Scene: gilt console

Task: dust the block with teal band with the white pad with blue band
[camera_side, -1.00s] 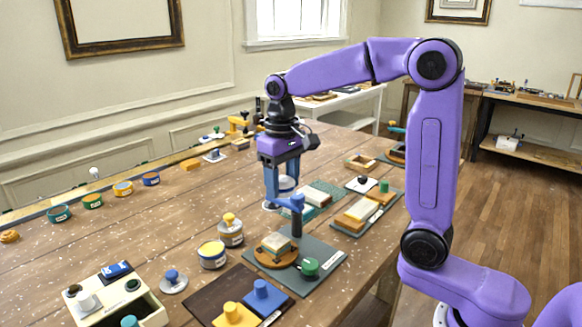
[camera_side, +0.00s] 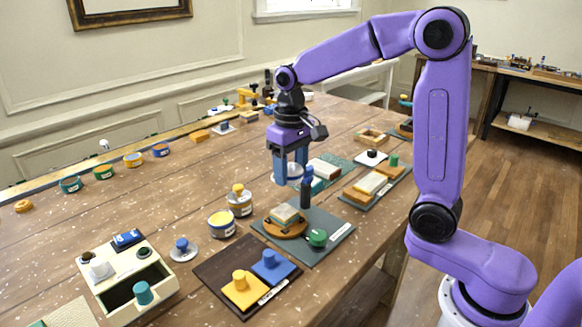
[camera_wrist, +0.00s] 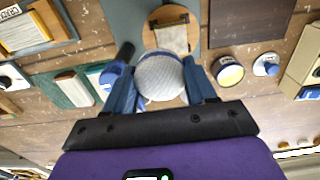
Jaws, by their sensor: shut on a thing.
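My gripper (camera_side: 291,178) is shut on the white pad with blue band (camera_wrist: 160,76). The pad's round pale face shows between the fingers in the wrist view, with blue at its edge; the side view mostly hides it behind the fingers. A pale block (camera_side: 285,213), seemingly the one with the teal band, rests on a round wooden board (camera_side: 297,230) on a dark grey mat. It also shows in the wrist view (camera_wrist: 172,38). The pad is held above the table, behind the block in the side view, and appears apart from it.
A dark upright post (camera_side: 306,188) with a blue top stands close beside the gripper. A green knobbed piece (camera_side: 318,238) is on the block's mat. A yellow tin (camera_side: 221,223) stands left; yellow and blue pads (camera_side: 270,264) lie in front. Another block (camera_side: 325,168) lies behind.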

